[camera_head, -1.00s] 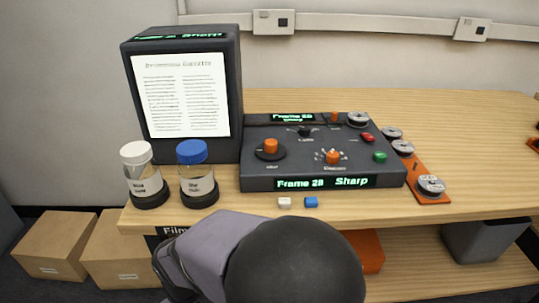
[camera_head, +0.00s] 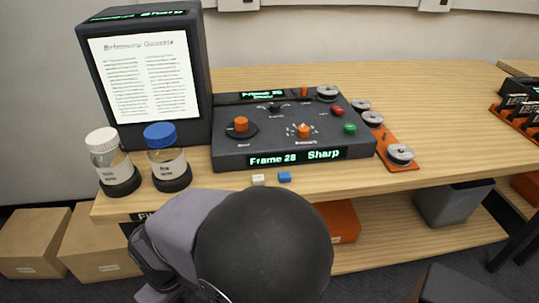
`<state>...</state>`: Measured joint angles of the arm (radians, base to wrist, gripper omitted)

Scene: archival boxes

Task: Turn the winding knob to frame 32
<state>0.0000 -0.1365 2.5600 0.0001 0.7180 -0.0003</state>
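The dark control console (camera_head: 230,160) sits on the wooden table, with a lit front display (camera_head: 296,157) reading "Frame 28 Sharp". A large orange-topped knob (camera_head: 240,126) stands on a dark round base at the console's left. A smaller orange knob (camera_head: 304,131) with a ring of marks is at its middle right. The labels under the knobs are too small to read surely. A dark reader screen (camera_head: 146,78) behind shows a lit page of text. My arm fills the lower middle of the view; my gripper's fingers cannot be made out, and nothing of mine touches the console.
A white-capped jar (camera_head: 110,160) and a blue-capped jar (camera_head: 167,158) stand left of the console. An orange strip with reels (camera_head: 402,163) lies at the right.

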